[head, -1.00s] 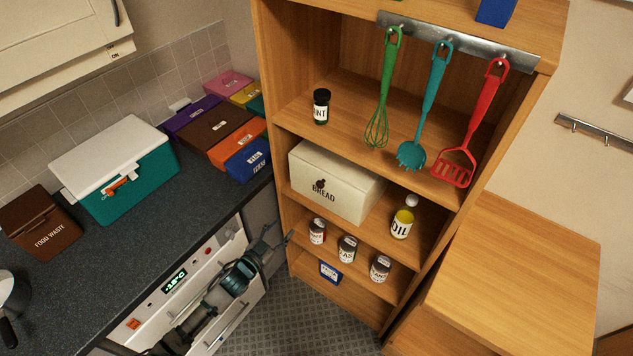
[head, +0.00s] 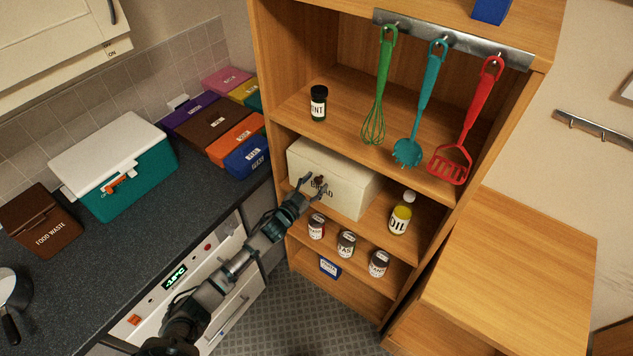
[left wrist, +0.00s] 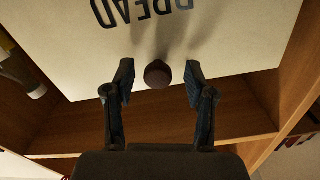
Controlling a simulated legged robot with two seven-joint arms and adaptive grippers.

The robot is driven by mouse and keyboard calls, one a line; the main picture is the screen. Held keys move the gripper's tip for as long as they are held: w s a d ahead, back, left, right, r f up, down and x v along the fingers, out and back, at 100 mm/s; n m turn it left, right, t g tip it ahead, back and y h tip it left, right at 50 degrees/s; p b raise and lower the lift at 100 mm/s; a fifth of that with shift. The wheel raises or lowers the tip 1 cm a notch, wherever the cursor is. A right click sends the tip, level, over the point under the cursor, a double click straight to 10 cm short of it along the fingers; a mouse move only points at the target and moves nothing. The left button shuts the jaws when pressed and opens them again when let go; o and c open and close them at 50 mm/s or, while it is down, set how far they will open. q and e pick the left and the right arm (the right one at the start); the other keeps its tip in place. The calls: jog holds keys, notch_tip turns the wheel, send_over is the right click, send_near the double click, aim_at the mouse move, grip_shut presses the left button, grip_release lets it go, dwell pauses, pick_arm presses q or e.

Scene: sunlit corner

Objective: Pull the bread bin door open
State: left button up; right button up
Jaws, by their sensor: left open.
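The cream bread bin (head: 345,191) with BREAD lettering sits on a middle shelf of the wooden shelf unit. Its front door is shut and carries a small dark round knob (head: 318,180). My left gripper (head: 312,184) is in front of the door at the knob. In the left wrist view the bread bin front (left wrist: 215,40) fills the upper part, and the knob (left wrist: 158,74) lies between the two open fingers of my left gripper (left wrist: 158,80), with a gap on each side. My right gripper is not in view.
An oil bottle (head: 401,213) stands right of the bin. Several jars, one of them here (head: 346,243), stand on the shelf below. A green whisk (head: 374,100), a teal server (head: 415,120) and a red turner (head: 461,140) hang above from a rail.

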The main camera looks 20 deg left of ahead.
pick_arm(q)
jog(key=shift+w+d, duration=0.4)
jog(key=shift+w, duration=0.15)
jog(key=shift+a, duration=0.15)
grip_shut()
